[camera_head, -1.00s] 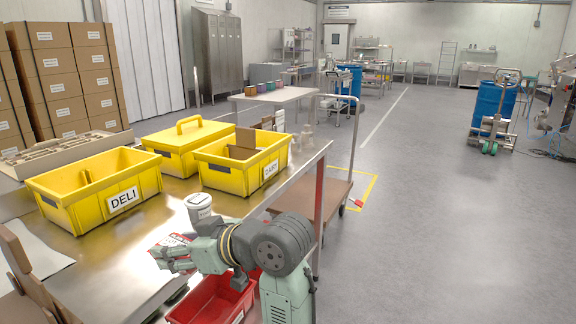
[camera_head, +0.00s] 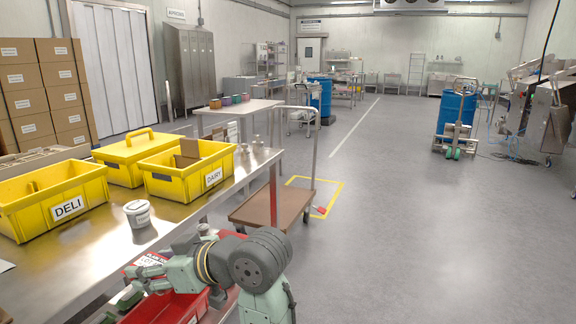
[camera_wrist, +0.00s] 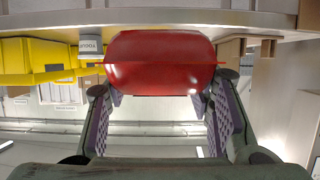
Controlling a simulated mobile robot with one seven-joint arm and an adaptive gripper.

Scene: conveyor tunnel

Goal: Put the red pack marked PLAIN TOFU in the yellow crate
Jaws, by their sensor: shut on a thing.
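My gripper (camera_head: 138,284) is shut on a red pack (camera_head: 150,262) with a white label, too small to read fully. In the wrist view the red pack (camera_wrist: 160,62) sits between the two finger pads, its glossy red side showing. In the head view the pack is at the near edge of the steel table, above or beside a red crate (camera_head: 185,308); I cannot tell its exact height. Two open yellow crates stand on the table: one marked DELI (camera_head: 90,194) at left, one marked DAIRY (camera_head: 190,187) to its right, with a brown divider inside.
A lidded yellow box (camera_head: 122,172) stands behind the open crates. A white tub (camera_head: 138,213) stands on the table (camera_head: 165,232) between the gripper and the crates. A brown cart (camera_head: 270,207) is right of the table.

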